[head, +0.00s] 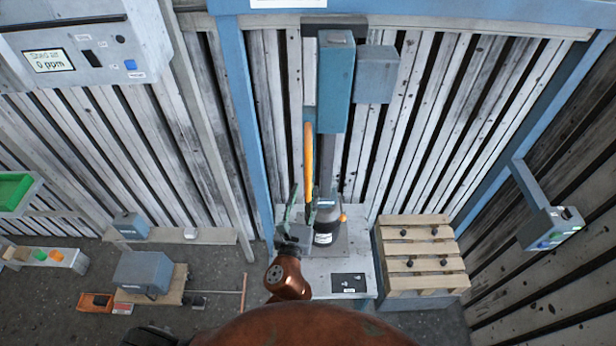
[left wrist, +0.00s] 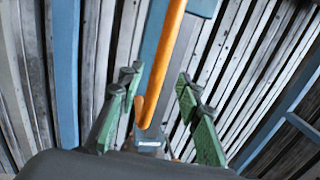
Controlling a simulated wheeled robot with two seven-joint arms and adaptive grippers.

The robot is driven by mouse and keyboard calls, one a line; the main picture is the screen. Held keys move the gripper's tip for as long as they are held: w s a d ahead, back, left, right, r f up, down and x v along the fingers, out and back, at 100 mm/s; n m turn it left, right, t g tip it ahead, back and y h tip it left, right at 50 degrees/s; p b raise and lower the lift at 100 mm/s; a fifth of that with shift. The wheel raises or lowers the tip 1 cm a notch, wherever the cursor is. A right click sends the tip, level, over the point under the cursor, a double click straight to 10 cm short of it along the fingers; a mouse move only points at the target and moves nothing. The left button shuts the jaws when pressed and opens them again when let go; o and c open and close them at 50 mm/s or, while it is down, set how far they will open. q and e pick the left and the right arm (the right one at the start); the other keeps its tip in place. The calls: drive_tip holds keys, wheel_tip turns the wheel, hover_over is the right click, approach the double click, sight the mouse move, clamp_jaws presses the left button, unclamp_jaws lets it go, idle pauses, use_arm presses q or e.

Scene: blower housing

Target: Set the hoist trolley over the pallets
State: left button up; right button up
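The hoist appears as a tall blue housing (head: 337,85) with a grey-blue box (head: 376,74) at its right side, on a dark column. I cannot tell which part is the trolley. An orange bar (head: 308,150) hangs along its left side. My left gripper (head: 302,204) is at the bar's lower end. In the left wrist view its green-padded fingers (left wrist: 158,118) are apart, with the orange bar (left wrist: 166,58) showing between them and touching neither. A slatted wooden pallet stack (head: 420,254) with several dark knobs stands right of the column. My right gripper is not in view.
A dark, round-bodied unit (head: 325,220) stands at the column's foot on a pale base (head: 320,280). A control box (head: 552,228) projects at right. A grey-blue box (head: 143,272) sits on a board at left. A gas display panel (head: 80,45) is upper left.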

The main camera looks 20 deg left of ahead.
sight(308, 182)
use_arm(q)
drive_tip(key=w, duration=0.6)
drive_tip(key=shift+a+p, duration=0.25)
drive_tip(key=shift+p, duration=0.1)
drive_tip(key=shift+c, duration=0.2)
clamp_jaws()
